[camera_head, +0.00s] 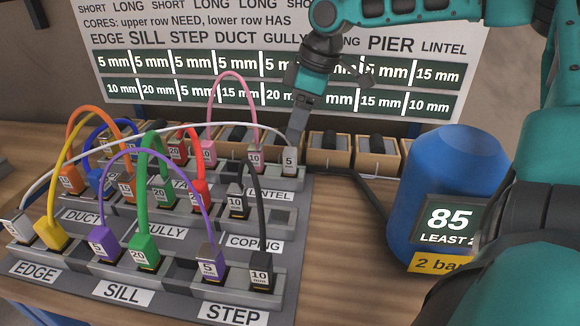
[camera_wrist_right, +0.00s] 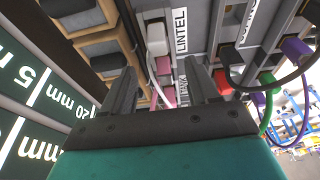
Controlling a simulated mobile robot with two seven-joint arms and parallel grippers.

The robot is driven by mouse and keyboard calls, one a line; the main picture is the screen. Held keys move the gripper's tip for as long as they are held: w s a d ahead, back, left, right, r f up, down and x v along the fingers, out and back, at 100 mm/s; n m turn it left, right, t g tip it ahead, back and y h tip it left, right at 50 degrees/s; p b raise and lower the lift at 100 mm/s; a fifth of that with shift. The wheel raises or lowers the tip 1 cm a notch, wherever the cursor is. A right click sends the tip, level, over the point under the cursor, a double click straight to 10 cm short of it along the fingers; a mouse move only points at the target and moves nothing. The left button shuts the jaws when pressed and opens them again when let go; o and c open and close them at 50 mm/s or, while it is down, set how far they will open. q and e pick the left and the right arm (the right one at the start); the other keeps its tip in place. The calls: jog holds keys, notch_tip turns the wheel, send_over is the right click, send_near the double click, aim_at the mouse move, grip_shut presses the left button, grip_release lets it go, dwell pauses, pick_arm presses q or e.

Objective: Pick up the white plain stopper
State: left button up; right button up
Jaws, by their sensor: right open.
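The white stopper (camera_head: 289,160), marked 5, stands upright in the rack behind the LINTEL label in the head view. A white cable runs from it to another white plug (camera_head: 14,228) at the rack's far left. In the right wrist view, the white stopper (camera_wrist_right: 157,38) shows beside the LINTEL label, beyond the space between the fingers. My right gripper (camera_head: 295,136) is just above the stopper in the head view. Its fingers (camera_wrist_right: 161,78) are apart and nothing is held between them. My left gripper is not in view.
Pink (camera_head: 255,155), black (camera_head: 237,204) and other coloured cabled plugs crowd the rack left of the white stopper. Small wooden boxes (camera_head: 328,156) line the back. A blue tank (camera_head: 450,180) with an 85 display stands right. The table between rack and tank is mostly bare.

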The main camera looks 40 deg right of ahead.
aim_at(291, 150)
jog(key=x, duration=0.4)
jog(key=shift+b, duration=0.35)
jog(key=shift+b+x, duration=0.6)
jog(key=shift+x, duration=2.2)
jog(key=shift+s+d, duration=0.1)
jog(key=shift+d, duration=0.1)
jog(key=c, duration=1.1)
